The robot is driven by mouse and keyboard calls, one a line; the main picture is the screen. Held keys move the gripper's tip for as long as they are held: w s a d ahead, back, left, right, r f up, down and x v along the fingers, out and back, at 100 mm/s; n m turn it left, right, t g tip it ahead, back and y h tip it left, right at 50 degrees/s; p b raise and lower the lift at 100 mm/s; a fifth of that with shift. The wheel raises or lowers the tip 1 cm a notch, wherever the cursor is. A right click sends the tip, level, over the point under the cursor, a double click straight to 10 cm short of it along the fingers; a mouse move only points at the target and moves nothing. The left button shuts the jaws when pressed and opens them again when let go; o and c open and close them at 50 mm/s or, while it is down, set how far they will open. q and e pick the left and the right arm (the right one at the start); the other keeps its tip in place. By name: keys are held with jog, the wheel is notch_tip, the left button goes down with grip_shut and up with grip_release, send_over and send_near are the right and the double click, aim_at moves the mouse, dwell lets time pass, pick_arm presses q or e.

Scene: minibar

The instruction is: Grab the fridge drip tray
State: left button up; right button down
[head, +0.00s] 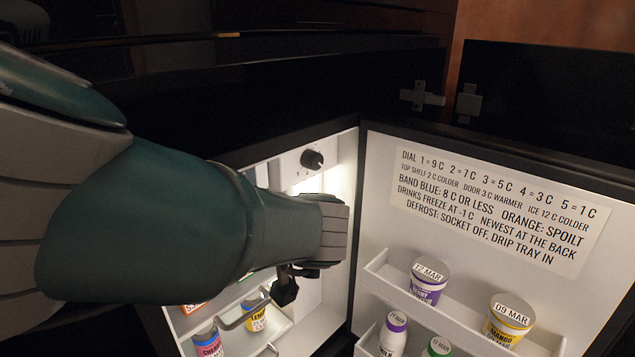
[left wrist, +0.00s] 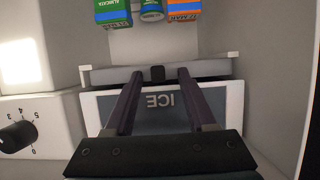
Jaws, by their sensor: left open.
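In the left wrist view, which is upside down, a grey strip with a small dark knob (left wrist: 157,73) runs along the edge of the white-framed ICE compartment (left wrist: 232,106). This strip looks like the front of the drip tray (left wrist: 108,75). My left gripper (left wrist: 156,73) is open, its two dark fingers crossing the ICE front, with the tips on either side of the knob. I cannot tell whether they touch the strip. In the head view, my left arm reaches into the fridge and hides the tray. My right gripper is not in view.
The open fridge door (head: 510,285) carries a label (head: 495,205) and cups on its shelves. The dial (head: 312,159) is on the inner wall, also in the left wrist view (left wrist: 18,136). Cups stand on a shelf below my arm. Boxes (left wrist: 184,10) appear beyond the strip.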

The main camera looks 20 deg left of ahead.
pick_arm(q)
jog(key=shift+w+a, duration=0.15)
jog(key=shift+a, duration=0.5)
jog(key=shift+d+f, duration=0.1)
jog(key=shift+d, duration=0.5)
jog(key=shift+c, duration=0.6)
jog(key=shift+d, duration=0.1)
jog(key=shift+c, duration=0.7)
jog(key=shift+a, duration=0.3)
jog(key=c, duration=0.4)
jog(key=shift+d, duration=0.1)
grip_shut()
